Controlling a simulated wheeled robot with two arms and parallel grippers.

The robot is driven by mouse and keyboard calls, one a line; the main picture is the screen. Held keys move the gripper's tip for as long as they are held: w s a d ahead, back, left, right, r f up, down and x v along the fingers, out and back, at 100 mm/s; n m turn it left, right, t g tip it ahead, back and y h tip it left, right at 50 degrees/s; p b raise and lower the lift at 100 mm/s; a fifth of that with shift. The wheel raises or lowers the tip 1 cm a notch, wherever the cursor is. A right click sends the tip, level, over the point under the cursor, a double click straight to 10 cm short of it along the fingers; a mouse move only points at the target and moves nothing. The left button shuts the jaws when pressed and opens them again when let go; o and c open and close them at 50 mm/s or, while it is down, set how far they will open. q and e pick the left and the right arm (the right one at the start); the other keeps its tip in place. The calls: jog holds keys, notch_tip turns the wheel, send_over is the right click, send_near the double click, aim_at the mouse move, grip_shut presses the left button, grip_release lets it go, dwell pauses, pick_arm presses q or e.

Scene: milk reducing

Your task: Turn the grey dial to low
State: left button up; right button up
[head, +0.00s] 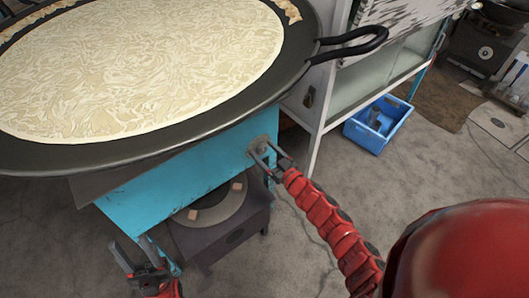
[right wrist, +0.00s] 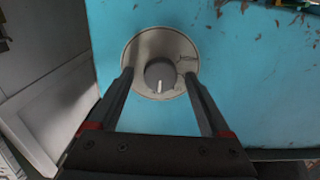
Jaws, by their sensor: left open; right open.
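The grey dial (right wrist: 160,74) is on a round pale plate (right wrist: 143,43) on the side of the blue stand (right wrist: 260,90). Its white mark points down in the right wrist view. In the head view the dial is small and partly hidden by my right gripper (head: 266,160). My right gripper, also in the right wrist view (right wrist: 158,77), is open, with one finger on either side of the dial. I cannot tell if the fingers touch it. My left gripper (head: 136,255) is open and empty, low in front of the stand.
A wide black pan (head: 200,125) of creamy milk (head: 150,60) sits over the stand, its handle (head: 350,48) jutting right. A dark burner (head: 215,225) is below. A blue crate (head: 378,123) lies on the floor beside a white cabinet (head: 315,100).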

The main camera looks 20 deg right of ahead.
grip_shut()
dwell(0.5)
jog(key=shift+n, duration=0.4)
jog(key=n+b, duration=0.1)
jog(key=n, duration=0.3)
jog(key=shift+f+b, duration=0.15)
jog(key=shift+b, duration=0.25)
jog(key=shift+a+n+b, duration=0.2)
jog(key=shift+n+b, duration=0.4)
jog(key=shift+n, duration=0.9)
grip_release()
